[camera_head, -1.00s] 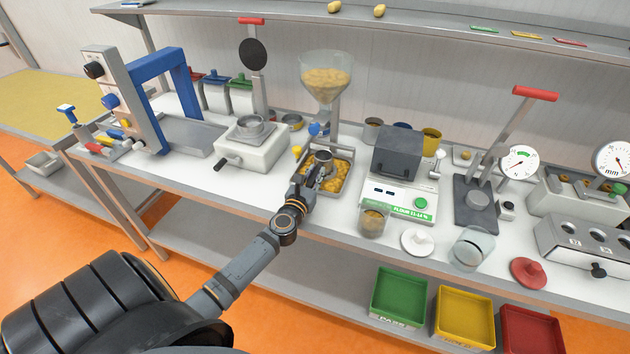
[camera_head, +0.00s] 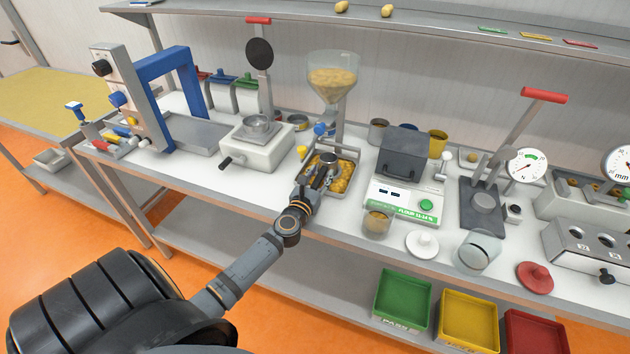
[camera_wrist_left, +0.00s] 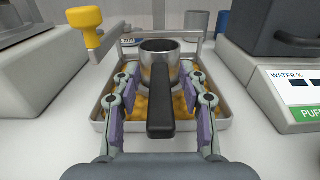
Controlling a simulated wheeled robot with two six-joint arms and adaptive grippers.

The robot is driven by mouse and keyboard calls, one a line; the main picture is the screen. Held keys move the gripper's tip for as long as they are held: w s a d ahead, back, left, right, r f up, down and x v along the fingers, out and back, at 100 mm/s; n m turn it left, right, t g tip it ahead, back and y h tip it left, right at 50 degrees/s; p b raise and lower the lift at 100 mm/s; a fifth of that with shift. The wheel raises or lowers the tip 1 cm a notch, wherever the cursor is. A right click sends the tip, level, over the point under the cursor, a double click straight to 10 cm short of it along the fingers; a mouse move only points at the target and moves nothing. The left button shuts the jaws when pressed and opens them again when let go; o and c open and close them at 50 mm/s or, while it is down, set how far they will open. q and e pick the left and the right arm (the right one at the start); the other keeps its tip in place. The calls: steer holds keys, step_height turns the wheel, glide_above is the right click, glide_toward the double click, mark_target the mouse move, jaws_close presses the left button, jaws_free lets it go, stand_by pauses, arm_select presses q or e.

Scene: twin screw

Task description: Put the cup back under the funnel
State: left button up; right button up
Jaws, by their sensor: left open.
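The metal cup (camera_wrist_left: 160,62) with a black handle (camera_wrist_left: 160,110) stands upright over the kernel-filled tray, in the middle of the left wrist view. My left gripper (camera_wrist_left: 158,88) is open, its fingers on either side of the handle with gaps to it. In the head view my left gripper (camera_head: 316,182) reaches over the tray (camera_head: 343,190), and the cup (camera_head: 328,160) is partly hidden by it. The clear funnel (camera_head: 331,80), holding yellow kernels, is on its stand above and behind the cup. My right gripper is not in view.
A yellow knob on a lever (camera_wrist_left: 86,25) rises left of the gripper. A white-based machine (camera_head: 403,185) stands close right of the tray, with a glass of kernels (camera_head: 377,223) in front. A grey box with a crank (camera_head: 252,148) is to the left.

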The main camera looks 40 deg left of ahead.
arm_select(q)
steer(key=b+v, duration=0.2)
steer(key=v, duration=0.9)
steer(key=shift+f, duration=0.15)
steer(key=shift+s+d, duration=0.15)
steer(key=shift+s, duration=0.35)
